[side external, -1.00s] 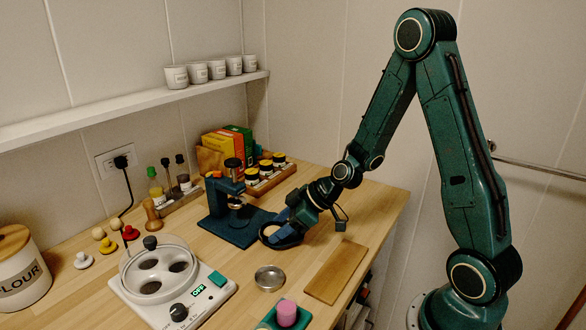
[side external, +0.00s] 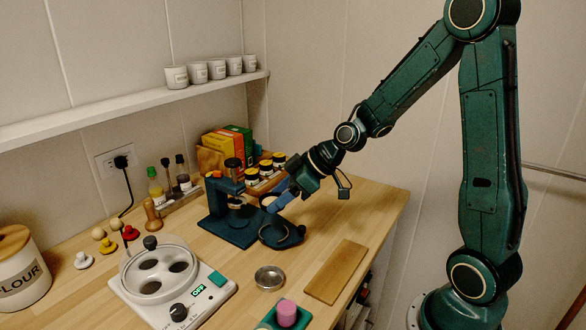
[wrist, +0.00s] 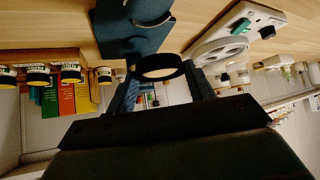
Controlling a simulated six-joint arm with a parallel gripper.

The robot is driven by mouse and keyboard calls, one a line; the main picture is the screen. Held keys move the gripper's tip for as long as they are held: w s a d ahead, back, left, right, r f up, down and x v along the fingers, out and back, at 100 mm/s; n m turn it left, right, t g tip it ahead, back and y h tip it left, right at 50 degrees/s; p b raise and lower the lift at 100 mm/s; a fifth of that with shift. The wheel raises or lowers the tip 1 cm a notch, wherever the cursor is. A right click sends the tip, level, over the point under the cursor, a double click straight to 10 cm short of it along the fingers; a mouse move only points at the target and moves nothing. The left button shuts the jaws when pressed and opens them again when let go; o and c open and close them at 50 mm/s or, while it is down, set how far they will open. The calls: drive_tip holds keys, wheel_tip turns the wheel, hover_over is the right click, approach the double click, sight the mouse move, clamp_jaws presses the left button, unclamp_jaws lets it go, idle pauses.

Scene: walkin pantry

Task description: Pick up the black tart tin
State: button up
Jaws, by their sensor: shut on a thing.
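The black tart tin (wrist: 160,75) shows in the wrist view as a dark round ring between my two fingertips, touching both. My gripper (side external: 279,203) is shut on it and holds it above the counter. In the side view the tin is small, tilted and partly covered by the blue fingers.
The blue press (side external: 228,200) stands close on the left of my gripper, with a rack of jars (side external: 264,178) behind. A white cooker (side external: 205,300), a small metal tin (side external: 269,278) and a wooden board (side external: 336,272) are nearer. The counter right of my gripper is clear.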

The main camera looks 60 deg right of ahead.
wheel_tip(320, 180, up, 12)
drive_tip(key=shift+f, duration=0.15)
idle(0.7)
